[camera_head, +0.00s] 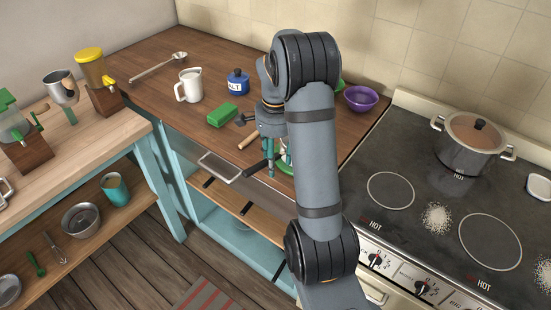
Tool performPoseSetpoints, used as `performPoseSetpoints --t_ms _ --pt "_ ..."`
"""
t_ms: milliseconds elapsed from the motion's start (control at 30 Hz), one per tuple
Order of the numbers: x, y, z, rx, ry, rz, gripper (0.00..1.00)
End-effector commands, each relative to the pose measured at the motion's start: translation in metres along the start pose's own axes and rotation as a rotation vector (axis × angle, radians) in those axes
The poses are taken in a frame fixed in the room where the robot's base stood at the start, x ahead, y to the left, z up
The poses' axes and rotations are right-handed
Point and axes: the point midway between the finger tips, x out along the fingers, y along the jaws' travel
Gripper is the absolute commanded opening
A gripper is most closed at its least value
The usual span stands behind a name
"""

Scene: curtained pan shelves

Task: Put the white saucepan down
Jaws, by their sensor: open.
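I cannot make out a white saucepan for certain in this view. My gripper (273,150) is open above the front edge of the wooden counter (150,53), partly hidden behind my own arm. A thin black part, possibly a handle, shows beside the fingers; I cannot tell what it belongs to. Something green lies just behind the fingers, mostly hidden by the arm. A lidded silver pot (466,150) stands on the back of the stove (405,145). A white piece (539,187) with a dark rim is cut off at the right edge.
A white jug (189,86), a blue salt pot (238,83), a green block (222,115) and a purple bowl (361,98) stand on the counter. Stove markings read HOT. A shelf unit (110,135) with dispensers is at left. The counter's front left is clear.

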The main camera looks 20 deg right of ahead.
Motion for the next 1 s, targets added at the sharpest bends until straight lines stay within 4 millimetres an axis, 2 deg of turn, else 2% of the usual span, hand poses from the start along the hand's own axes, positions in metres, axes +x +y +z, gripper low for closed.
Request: performPoseSetpoints --t_ms 133,233,500,700,833,1000 --pt "-0.003 0.000 0.000 0.001 -0.001 0.001 0.47" --pt "-0.014 -0.001 0.000 0.001 0.000 -0.002 0.47" --pt "-0.071 -0.001 -0.001 0.000 0.003 -0.005 0.47" --pt "-0.105 -0.001 -0.001 0.000 0.002 -0.002 0.47" --pt "-0.117 0.000 0.000 0.000 0.001 -0.001 0.47" --pt "-0.120 0.000 0.000 -0.001 0.000 0.000 0.47"
